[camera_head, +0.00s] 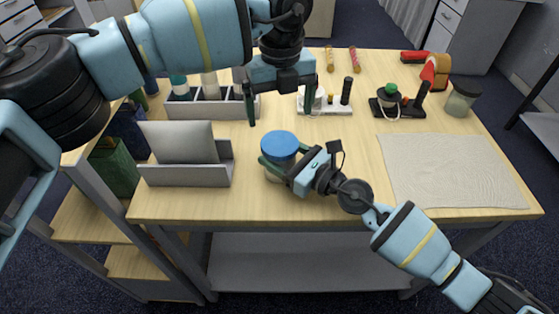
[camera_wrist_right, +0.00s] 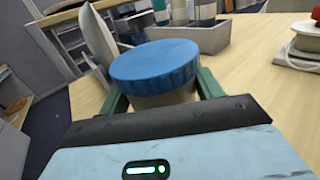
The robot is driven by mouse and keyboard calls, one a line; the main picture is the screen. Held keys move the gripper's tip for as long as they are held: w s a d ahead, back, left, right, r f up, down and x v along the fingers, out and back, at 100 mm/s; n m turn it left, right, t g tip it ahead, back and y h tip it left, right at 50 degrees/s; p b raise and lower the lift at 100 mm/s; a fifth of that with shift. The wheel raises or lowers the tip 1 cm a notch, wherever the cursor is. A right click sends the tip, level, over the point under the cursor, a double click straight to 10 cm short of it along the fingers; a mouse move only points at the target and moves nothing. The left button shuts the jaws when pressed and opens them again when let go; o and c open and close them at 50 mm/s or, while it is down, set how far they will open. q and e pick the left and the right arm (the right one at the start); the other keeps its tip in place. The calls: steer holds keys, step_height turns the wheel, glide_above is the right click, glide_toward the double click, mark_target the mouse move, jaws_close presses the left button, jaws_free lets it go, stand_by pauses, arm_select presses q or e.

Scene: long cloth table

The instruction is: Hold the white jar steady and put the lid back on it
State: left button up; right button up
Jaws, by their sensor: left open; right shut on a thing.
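The white jar (camera_head: 271,175) stands near the table's front edge, left of the middle. The blue lid (camera_head: 280,145) sits on top of its mouth; in the right wrist view the lid (camera_wrist_right: 155,66) looks level over the jar body (camera_wrist_right: 166,99). Whether it is screwed tight I cannot tell. My right gripper (camera_head: 282,158) is shut around the jar body below the lid, one green finger on each side. My left gripper (camera_head: 281,116) is open and empty, pointing down above and behind the jar, apart from the lid. Most of the jar body is hidden by my right gripper.
A grey holder (camera_head: 185,176) with a grey panel stands left of the jar. A grey bin (camera_head: 215,110) with bottles is behind. A white stand (camera_head: 325,108), a black stand (camera_head: 398,110) and a dark-lidded jar (camera_head: 461,102) are further right. A beige mat (camera_head: 450,170) lies at right.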

mark_target(280, 143)
arm_select(q)
steer(key=n, duration=0.5)
steer(key=shift+a, duration=0.1)
steer(key=shift+f, duration=4.05)
